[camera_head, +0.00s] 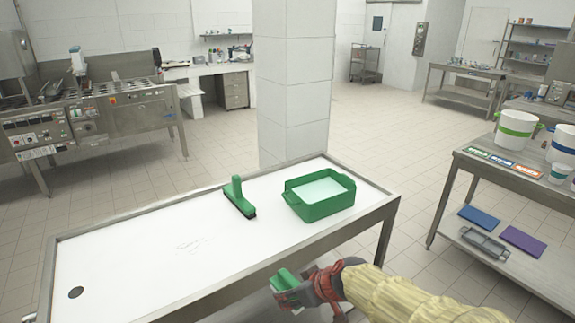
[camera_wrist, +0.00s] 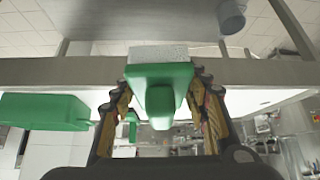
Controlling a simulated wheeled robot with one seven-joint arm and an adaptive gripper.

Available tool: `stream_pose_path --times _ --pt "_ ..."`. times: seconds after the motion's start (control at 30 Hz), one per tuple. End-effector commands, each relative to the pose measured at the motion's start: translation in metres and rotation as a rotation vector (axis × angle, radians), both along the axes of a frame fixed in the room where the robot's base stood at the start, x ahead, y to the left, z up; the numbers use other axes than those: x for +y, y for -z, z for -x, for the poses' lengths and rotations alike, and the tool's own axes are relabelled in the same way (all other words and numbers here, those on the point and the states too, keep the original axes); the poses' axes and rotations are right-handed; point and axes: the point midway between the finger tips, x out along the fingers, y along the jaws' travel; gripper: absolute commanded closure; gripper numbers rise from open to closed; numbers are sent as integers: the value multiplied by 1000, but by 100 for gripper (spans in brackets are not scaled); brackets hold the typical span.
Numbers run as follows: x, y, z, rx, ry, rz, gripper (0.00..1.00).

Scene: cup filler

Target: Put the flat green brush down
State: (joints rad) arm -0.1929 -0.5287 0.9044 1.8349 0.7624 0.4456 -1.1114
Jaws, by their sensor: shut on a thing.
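My gripper (camera_head: 297,292) is shut on a flat green brush (camera_head: 284,280) with pale bristles. It holds the brush at the near long edge of the white-topped table (camera_head: 170,250); from the head view I cannot tell its exact height. In the wrist view the green brush body (camera_wrist: 160,74) sits between the two fingers, and its pale bristle block (camera_wrist: 158,53) points to the top of the picture. The steel table rim (camera_wrist: 60,72) runs behind it. The fingers hide part of the brush in the head view.
A shelved steel table (camera_head: 540,187) with white buckets stands right.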

Motion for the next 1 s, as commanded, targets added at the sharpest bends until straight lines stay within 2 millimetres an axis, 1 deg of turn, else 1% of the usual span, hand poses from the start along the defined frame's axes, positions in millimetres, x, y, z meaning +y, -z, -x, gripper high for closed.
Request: stream_pose_path --times 0.17,0.27,0.37,0.43,0.6,0.7,0.8,1.0 --pt "-28 14 -28 4 138 2 95" --pt "-51 25 -45 4 240 1 95" --pt "-80 41 -60 5 354 1 95" --pt "-104 52 -69 4 443 3 95" --pt "-148 74 -79 -1 601 1 95" --pt "-164 83 -81 -2 658 0 95" --pt "-173 88 -81 -2 689 0 95" --pt "-177 90 -81 -3 702 0 95"
